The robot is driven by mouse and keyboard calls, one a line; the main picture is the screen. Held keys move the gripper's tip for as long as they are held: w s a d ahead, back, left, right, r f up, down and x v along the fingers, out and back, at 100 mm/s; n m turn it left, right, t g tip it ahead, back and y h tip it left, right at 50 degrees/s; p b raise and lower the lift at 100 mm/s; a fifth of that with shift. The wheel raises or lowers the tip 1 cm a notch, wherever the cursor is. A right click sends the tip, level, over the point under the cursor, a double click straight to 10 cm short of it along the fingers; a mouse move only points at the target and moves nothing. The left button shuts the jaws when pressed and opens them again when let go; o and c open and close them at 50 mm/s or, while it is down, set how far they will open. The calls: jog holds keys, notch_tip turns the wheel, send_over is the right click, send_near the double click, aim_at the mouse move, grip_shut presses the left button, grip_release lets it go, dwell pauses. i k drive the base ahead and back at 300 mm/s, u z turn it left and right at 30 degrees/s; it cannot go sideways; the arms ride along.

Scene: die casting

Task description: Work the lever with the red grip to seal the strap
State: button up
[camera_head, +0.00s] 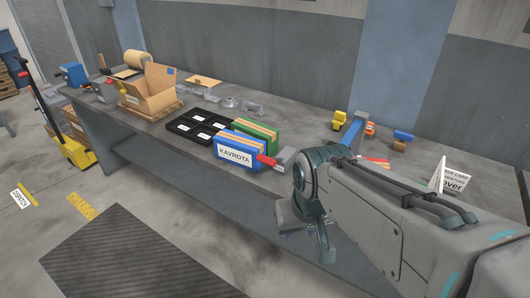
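A red grip (266,160) shows beside a grey metal piece (287,156) near the bench's front edge, just right of the blue-and-white KAVROTA box (234,153). A smaller red part (122,88) shows at the far left of the bench, beside a grey device (104,93). I cannot tell which belongs to the strap lever. No strap can be made out clearly. My gripper (308,232) hangs at the end of my arm, in front of the bench edge and below the nearer red grip, apart from it. Its fingers are partly hidden, so its opening is unclear.
The long grey bench (300,123) carries an open cardboard box (152,93), a black tray (188,118), a green box (262,132) and a blue upright (352,134). A yellow pallet truck (76,152) stands left.

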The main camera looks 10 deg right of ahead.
aim_at(272, 161)
jog(key=z, duration=1.05)
jog(key=i, duration=0.55)
jog(key=u, duration=0.85)
